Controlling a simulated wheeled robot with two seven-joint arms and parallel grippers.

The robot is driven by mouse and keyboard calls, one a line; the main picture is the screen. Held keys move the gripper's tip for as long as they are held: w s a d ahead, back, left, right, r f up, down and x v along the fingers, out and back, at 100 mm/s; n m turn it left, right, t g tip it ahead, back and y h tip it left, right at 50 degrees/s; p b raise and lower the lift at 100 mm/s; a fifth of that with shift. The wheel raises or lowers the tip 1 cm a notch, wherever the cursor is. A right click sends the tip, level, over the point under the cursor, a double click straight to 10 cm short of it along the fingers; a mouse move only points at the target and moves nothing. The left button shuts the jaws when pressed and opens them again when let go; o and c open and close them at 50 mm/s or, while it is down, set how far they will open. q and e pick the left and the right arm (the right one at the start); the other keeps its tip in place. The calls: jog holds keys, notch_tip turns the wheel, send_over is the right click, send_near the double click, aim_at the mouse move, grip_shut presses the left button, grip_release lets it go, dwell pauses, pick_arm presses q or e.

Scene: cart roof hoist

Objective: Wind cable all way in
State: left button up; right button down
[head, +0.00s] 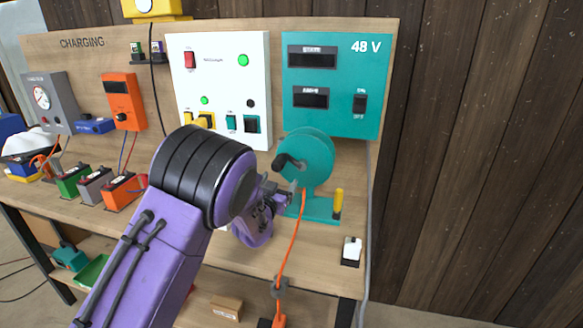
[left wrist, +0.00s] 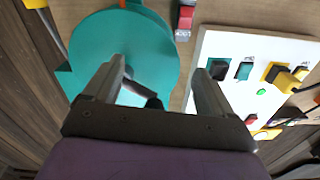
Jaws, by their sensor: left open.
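A teal reel (head: 308,158) with a black crank handle (head: 287,162) stands on the bench. An orange cable (head: 292,238) runs from it down past the bench's front edge, with a grey ball (head: 279,286) and an orange end (head: 278,321) low down. My left gripper (head: 288,196) is just in front of the reel, below the crank handle. In the left wrist view the open gripper (left wrist: 158,92) faces the reel disc (left wrist: 112,42). A dark part (left wrist: 153,103), perhaps the crank handle, shows between the fingers; contact cannot be told. My right gripper is not in view.
A yellow lever (head: 338,203) stands right of the reel, and a white-topped switch (head: 351,250) sits near the bench's right end. A teal 48 V panel (head: 335,118) and a white switch panel (head: 221,55) rise behind. Batteries (head: 95,186) stand at left.

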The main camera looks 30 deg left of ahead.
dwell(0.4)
pick_arm(q)
jog(key=v, duration=0.9)
jog(key=shift+p, duration=0.3)
jog(key=shift+d, duration=0.1)
